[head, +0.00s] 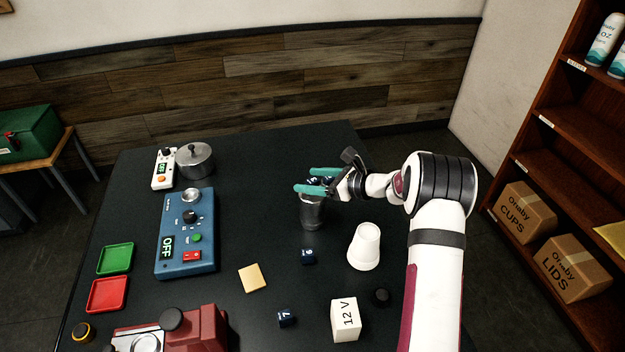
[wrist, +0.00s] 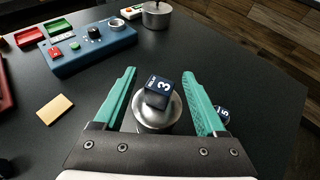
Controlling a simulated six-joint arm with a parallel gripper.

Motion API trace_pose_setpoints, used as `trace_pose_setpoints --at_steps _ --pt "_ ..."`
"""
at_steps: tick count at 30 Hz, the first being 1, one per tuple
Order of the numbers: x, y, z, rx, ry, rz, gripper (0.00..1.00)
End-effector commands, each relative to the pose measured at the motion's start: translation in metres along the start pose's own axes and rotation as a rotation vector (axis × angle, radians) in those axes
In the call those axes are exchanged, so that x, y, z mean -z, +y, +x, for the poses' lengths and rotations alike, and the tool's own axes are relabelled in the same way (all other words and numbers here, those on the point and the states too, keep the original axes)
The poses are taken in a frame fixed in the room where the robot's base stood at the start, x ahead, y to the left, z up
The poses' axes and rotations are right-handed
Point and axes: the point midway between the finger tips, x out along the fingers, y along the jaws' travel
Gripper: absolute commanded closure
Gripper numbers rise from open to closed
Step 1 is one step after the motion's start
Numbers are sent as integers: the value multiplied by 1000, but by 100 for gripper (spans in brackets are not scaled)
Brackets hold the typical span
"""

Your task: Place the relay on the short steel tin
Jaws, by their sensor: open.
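A small dark blue cube marked 3 (wrist: 159,92), which looks like the relay, rests on top of the short steel tin (wrist: 148,122). In the head view the tin (head: 312,216) stands upright right of the table's middle. My gripper (head: 312,180) is open around the cube, one teal finger on each side. The wrist view also shows the open gripper (wrist: 163,92), with gaps between the fingers and the cube. In the head view the fingers hide most of the cube.
Other dark blue cubes lie on the table (head: 240,175), marked 6 (head: 308,256) and 7 (head: 287,318); another (wrist: 223,114) is beside the right finger. A white cup (head: 365,247), a 12 V block (head: 345,319), a tan square (head: 252,278) and a blue control box (head: 187,240) stand around.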

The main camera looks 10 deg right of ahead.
Motion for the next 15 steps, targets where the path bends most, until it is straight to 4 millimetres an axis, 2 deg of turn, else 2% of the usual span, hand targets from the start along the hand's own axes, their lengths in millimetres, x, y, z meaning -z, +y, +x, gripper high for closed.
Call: trace_pose_setpoints --at_steps 2,5,9,12,15 --pt "-2 -1 -7 2 0 -1 27" --pt "-3 -1 -31 4 0 1 27" --pt "-2 -1 -73 5 0 0 27" --pt "-2 -1 -97 4 0 0 27" --pt "-2 -1 -113 3 0 -1 27"
